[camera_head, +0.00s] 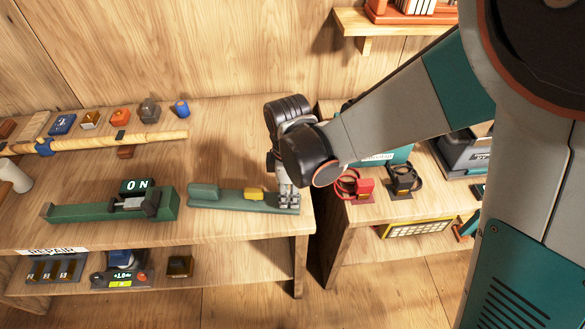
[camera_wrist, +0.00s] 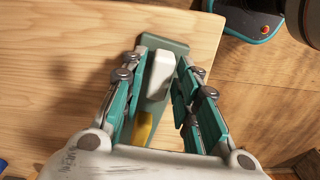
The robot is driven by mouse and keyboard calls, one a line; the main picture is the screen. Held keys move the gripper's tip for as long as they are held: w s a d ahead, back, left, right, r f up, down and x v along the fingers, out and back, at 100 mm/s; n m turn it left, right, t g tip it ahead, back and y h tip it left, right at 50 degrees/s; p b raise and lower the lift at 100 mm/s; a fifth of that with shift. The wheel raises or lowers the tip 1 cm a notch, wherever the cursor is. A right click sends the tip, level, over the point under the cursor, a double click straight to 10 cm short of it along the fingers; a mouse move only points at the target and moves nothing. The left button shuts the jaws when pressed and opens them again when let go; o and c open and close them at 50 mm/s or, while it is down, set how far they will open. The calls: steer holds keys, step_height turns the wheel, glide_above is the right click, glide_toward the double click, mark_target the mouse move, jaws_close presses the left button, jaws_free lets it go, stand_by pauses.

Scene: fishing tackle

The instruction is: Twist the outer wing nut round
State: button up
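A pale grey-white block-like piece (camera_wrist: 160,76), which appears to be the outer wing nut, stands on the end of a long green base (camera_wrist: 168,46). In the wrist view my gripper (camera_wrist: 162,58) points down with its two teal fingers on either side of this piece. The fingers are apart, with a visible gap on the right side; contact on the left is unclear. A yellow piece (camera_wrist: 142,127) lies further along the same base. In the head view the green base (camera_head: 222,203) lies near the table's right end, and my gripper (camera_head: 288,195) covers the nut.
The wooden table (camera_head: 230,150) ends just right of the base, with a gap before a second table. A green device (camera_head: 95,211) with an ON sign (camera_head: 137,186) stands to the left. Red (camera_head: 364,187) and black (camera_head: 401,187) ringed holders stand on the second table.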

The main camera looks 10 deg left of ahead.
steer(key=o, duration=0.3)
steer(key=shift+r+p, duration=2.4)
steer(key=shift+r, duration=1.1)
